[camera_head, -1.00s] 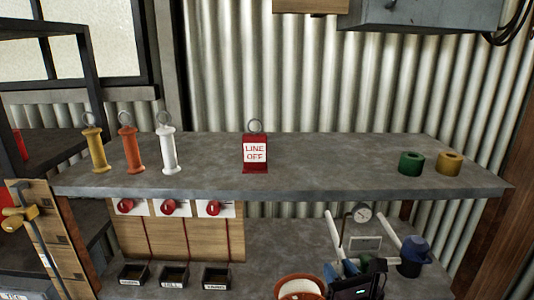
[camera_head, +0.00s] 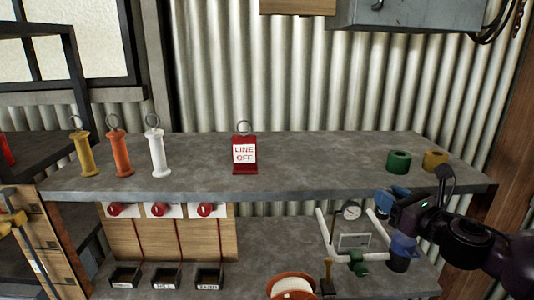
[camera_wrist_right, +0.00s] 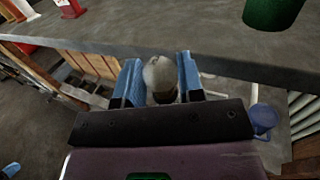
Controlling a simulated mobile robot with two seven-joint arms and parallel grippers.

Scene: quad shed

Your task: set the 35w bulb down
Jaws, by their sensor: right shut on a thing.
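My right gripper (camera_head: 384,200) comes in from the right, its blue fingers by the front edge of the grey upper shelf (camera_head: 310,175), below the green and yellow rings. In the right wrist view the gripper (camera_wrist_right: 161,78) is shut on a pale rounded bulb (camera_wrist_right: 159,74), held between the two blue fingers. The shelf edge lies just beyond it there. I cannot make out the bulb in the head view, nor read any wattage on it. My left gripper does not show in the head view.
The upper shelf carries yellow (camera_head: 85,155), orange (camera_head: 120,153) and white (camera_head: 156,153) handles, a red LINE OFF sign (camera_head: 244,155), a green ring (camera_head: 398,162) and a yellow ring (camera_head: 434,160). Bare shelf lies between sign and green ring. Below are labelled bins (camera_head: 166,276) and an orange-rimmed spool (camera_head: 293,286).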

